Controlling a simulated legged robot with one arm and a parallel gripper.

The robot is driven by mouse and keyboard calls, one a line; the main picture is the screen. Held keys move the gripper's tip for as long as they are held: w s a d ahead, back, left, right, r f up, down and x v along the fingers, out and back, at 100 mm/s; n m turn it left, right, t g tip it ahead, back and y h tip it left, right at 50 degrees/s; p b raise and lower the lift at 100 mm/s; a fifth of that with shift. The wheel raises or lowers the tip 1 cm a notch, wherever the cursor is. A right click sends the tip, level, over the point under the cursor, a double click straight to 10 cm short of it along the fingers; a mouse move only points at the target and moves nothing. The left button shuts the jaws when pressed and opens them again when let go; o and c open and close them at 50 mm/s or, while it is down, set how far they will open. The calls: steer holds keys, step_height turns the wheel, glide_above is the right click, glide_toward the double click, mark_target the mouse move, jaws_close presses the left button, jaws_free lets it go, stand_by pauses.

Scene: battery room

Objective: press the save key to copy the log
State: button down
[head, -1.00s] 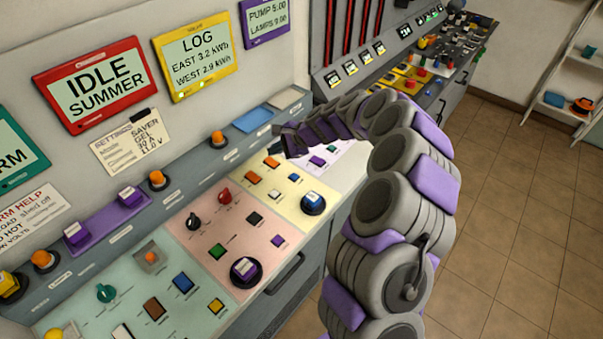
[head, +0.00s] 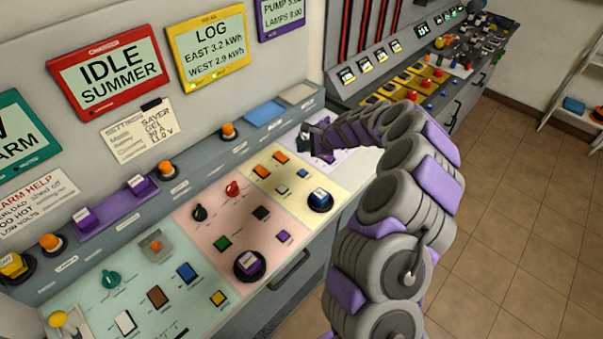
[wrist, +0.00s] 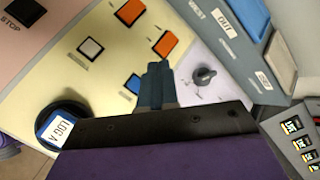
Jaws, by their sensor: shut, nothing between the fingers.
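The yellow-framed LOG display (head: 205,50) reads east 3.2 kWh and west 2.9 kWh. Below it lies a pale yellow panel (head: 330,181) with two orange keys, a white key (head: 282,189), a small blue key (head: 303,174) and a round black-ringed key (head: 319,200). In the wrist view the ringed key (wrist: 62,126) reads LOG A. The small key labels are too small to read, so I cannot tell which key is save. My gripper (wrist: 158,78) is shut and empty, above the panel's right side; its fingers partly cover the blue key (wrist: 133,84).
A pale lilac panel with a grey knob (wrist: 204,76) adjoins the yellow one. A blue pad marked OUT (wrist: 240,15) lies on the raised ledge. A pink panel (head: 205,235) with a STOP key (wrist: 25,11) is on the other side. Open floor (head: 500,200) lies right.

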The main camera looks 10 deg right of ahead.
steer(key=b, duration=0.5)
glide_above(305, 173)
step_height(305, 173, down, 7)
steer(key=shift+a+r, duration=0.1)
steer(key=shift+r, duration=0.05)
steer(key=shift+a+f+b, duration=0.1)
steer(key=shift+f+b, duration=0.2)
steer(key=shift+f, duration=0.45)
steer(key=shift+d, duration=0.25)
steer(key=shift+a, duration=0.1)
steer(key=shift+f, duration=0.15)
stand_by(0.5)
steer(key=shift+f, duration=0.15)
